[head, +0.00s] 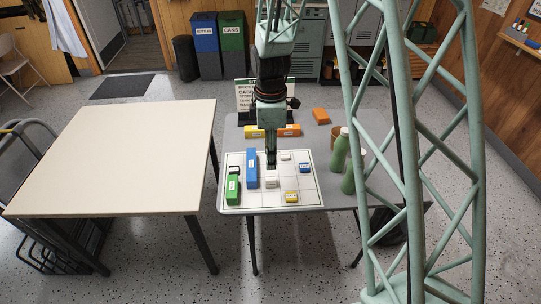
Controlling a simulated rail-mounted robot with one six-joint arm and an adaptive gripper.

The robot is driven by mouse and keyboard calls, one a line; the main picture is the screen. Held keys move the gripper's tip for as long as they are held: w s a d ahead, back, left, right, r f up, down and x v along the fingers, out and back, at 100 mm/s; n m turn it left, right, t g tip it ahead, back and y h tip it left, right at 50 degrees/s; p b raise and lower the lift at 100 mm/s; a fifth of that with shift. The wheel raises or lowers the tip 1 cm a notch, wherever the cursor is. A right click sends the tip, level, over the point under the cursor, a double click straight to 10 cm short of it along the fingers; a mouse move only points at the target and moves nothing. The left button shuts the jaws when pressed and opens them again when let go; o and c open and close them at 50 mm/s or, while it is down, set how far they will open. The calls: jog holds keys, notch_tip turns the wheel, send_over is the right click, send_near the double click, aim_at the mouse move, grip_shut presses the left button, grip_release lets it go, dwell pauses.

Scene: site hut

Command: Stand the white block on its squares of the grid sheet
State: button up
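The white grid sheet (314,200) lies on the front of the grey table. A small white block (272,182) is on the sheet near its middle, just in front of my gripper. A second small white block (285,156) is further back on the sheet. My gripper (271,164) points down over the sheet, close to the nearer white block. Its fingers look narrow and dark. I cannot tell whether they are open or shut, or whether they touch that block.
Green (233,190), blue (252,168), small yellow (291,197) and small blue (305,167) blocks are on the sheet. Yellow (254,132) and orange (289,130) blocks sit behind it, another orange block (321,116) further back. Green bottles (340,150) stand right. The cream table (120,160) is bare.

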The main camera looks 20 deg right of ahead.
jog(key=shift+r, duration=0.1)
jog(key=s+r+m+t, duration=0.1)
jog(key=s+r+m, duration=0.2)
jog(key=s+r, duration=0.35)
jog(key=s+r+m, duration=0.2)
jog(key=s+r, duration=0.1)
jog(key=r, duration=0.7)
jog(key=s+r+m+t, duration=0.1)
jog(key=s+r+m, duration=0.2)
jog(key=s+r, duration=0.35)
jog(key=s+r+m+t, duration=0.1)
jog(key=s+r+m, duration=0.2)
jog(key=s, duration=0.7)
jog(key=s+r+m+t, duration=0.1)
jog(key=s+r+m, duration=0.3)
jog(key=s+r, duration=0.4)
jog(key=s, duration=0.3)
jog(key=shift+r, duration=0.15)
